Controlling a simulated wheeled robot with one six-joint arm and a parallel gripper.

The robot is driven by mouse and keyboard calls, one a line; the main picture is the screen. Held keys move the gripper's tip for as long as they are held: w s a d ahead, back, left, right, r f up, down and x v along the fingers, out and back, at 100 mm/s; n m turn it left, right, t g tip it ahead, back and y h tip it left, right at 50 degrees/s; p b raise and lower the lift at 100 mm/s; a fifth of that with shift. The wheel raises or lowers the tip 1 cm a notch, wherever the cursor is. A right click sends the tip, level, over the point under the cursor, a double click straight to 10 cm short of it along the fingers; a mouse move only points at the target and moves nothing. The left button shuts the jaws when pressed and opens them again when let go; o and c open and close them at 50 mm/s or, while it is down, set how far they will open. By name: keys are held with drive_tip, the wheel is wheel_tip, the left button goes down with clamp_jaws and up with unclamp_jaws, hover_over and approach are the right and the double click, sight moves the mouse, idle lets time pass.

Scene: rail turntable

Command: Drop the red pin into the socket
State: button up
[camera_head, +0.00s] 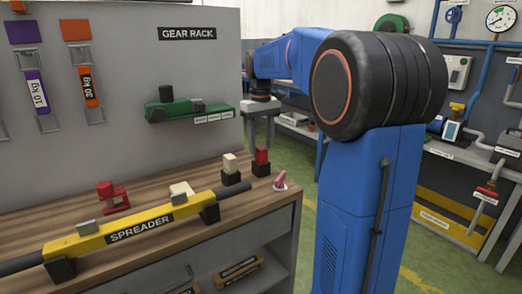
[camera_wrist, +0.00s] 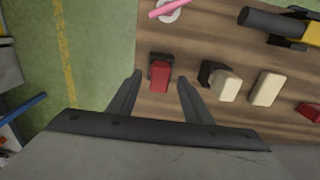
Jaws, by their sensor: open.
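A small pinkish-red pin (camera_head: 280,178) leans at a white ring-like piece (camera_head: 281,187) near the bench's right corner. In the wrist view the pin (camera_wrist: 172,8) lies slanted across the white ring (camera_wrist: 168,16) at the top edge; I cannot tell whether it sits in the hole. A red block (camera_head: 261,155) stands in a black holder beside it.
A cream block in a black holder (camera_head: 231,165), a loose cream block (camera_head: 181,191) and a red clamp-like piece (camera_head: 112,196) stand on the wooden bench (camera_head: 30,222). The yellow spreader bar (camera_head: 140,228) lies along the front. A grey rack panel (camera_head: 140,80) rises behind.

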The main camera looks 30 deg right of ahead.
sight(261, 160)
drive_tip(key=shift+f, duration=1.3)
clamp_jaws()
